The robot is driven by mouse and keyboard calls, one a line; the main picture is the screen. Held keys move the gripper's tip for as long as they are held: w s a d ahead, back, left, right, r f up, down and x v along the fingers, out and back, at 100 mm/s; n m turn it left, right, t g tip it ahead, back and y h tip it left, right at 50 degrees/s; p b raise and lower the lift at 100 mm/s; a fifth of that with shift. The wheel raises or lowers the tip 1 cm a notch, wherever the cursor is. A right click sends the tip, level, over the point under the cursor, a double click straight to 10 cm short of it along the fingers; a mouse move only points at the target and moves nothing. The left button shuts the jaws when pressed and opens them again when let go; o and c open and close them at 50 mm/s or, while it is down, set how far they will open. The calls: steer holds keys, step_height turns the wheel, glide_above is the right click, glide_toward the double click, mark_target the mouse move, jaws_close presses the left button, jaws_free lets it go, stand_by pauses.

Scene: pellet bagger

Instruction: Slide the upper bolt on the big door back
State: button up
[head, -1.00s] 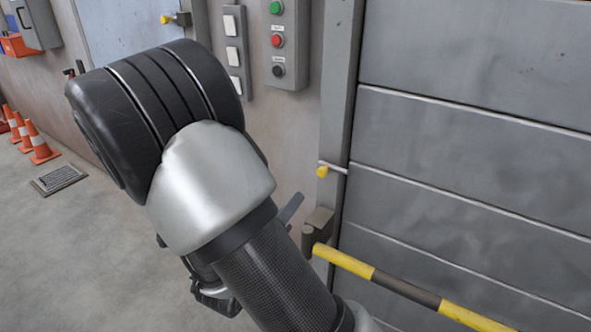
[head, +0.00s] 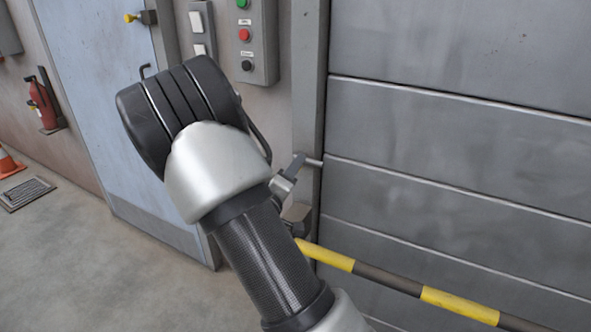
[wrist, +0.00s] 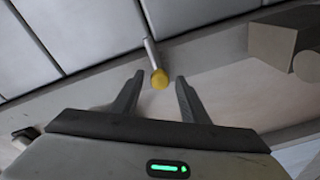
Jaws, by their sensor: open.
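The bolt on the big door (head: 440,140) is a thin metal rod (head: 315,162) crossing from the frame post to the door's left edge. Its yellow knob is hidden behind my gripper in the head view. In the wrist view the yellow knob (wrist: 160,80) sits at the rod's near end, between the tips of my two fingers. My gripper (wrist: 160,76) is open, with a finger on each side of the knob and a visible gap to both. In the head view my gripper (head: 290,175) is at the frame post, mostly hidden behind my arm.
A yellow and black striped bar (head: 400,280) runs across the big door below the bolt. A button box (head: 247,40) and switches hang on the wall above. Open floor lies at left.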

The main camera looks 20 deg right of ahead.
steer(key=shift+x, duration=0.9)
steer(key=shift+c, duration=0.5)
jaws_close()
steer(key=shift+w+a+p, duration=0.2)
steer(key=shift+w+a, duration=0.6)
steer(key=shift+w, duration=0.15)
steer(key=shift+w+a+p, duration=0.2)
steer(key=shift+w+a, duration=0.6)
steer(key=shift+w, duration=0.15)
steer(key=shift+o, duration=0.5)
jaws_free()
steer(key=shift+w, duration=0.1)
